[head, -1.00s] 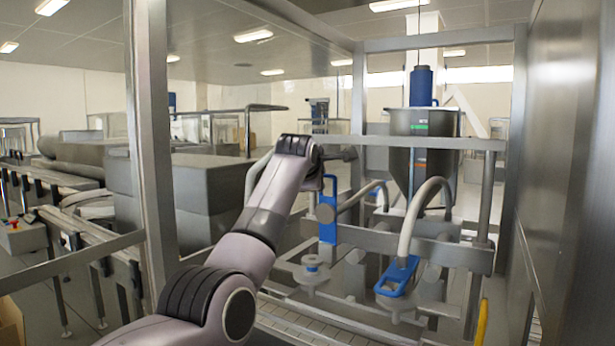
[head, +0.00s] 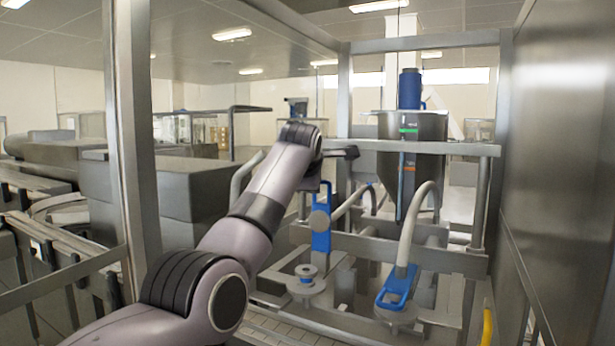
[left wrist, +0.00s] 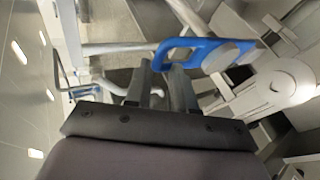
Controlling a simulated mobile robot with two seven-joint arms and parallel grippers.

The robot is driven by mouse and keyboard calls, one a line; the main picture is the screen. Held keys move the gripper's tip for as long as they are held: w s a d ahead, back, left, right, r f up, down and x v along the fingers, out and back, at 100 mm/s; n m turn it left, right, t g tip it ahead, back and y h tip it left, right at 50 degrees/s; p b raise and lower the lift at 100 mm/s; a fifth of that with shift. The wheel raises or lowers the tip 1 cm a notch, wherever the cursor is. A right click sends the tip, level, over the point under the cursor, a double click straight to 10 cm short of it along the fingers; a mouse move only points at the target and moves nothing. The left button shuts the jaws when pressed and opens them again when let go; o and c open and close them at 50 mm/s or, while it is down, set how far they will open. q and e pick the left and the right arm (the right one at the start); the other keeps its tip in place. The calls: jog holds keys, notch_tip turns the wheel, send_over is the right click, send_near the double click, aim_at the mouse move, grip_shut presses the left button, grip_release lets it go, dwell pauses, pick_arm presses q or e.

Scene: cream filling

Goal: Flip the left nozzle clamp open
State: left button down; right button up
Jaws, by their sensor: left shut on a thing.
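The left nozzle clamp (head: 321,240) is a blue handle that stands upright beside a round grey end piece in the head view. In the left wrist view its blue loop (left wrist: 205,50) reaches in between my fingertips. My left gripper (left wrist: 163,68) is shut on the end of this handle. In the head view the left gripper (head: 318,180) is at the top of the clamp, and the wrist partly hides its fingers. The right nozzle clamp (head: 395,288), also blue, lies low and slanted with a pale hose behind it. My right gripper is not in view.
A steel hopper (head: 410,155) with a blue motor stands behind the clamps. A horizontal rail (head: 430,147) crosses just right of my left wrist. A frame post (head: 130,130) stands left of my arm, and a steel wall (head: 555,170) closes the right side.

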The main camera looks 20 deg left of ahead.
pick_arm(q)
jog(key=shift+w+d+r, duration=0.15)
jog(key=shift+w, duration=0.05)
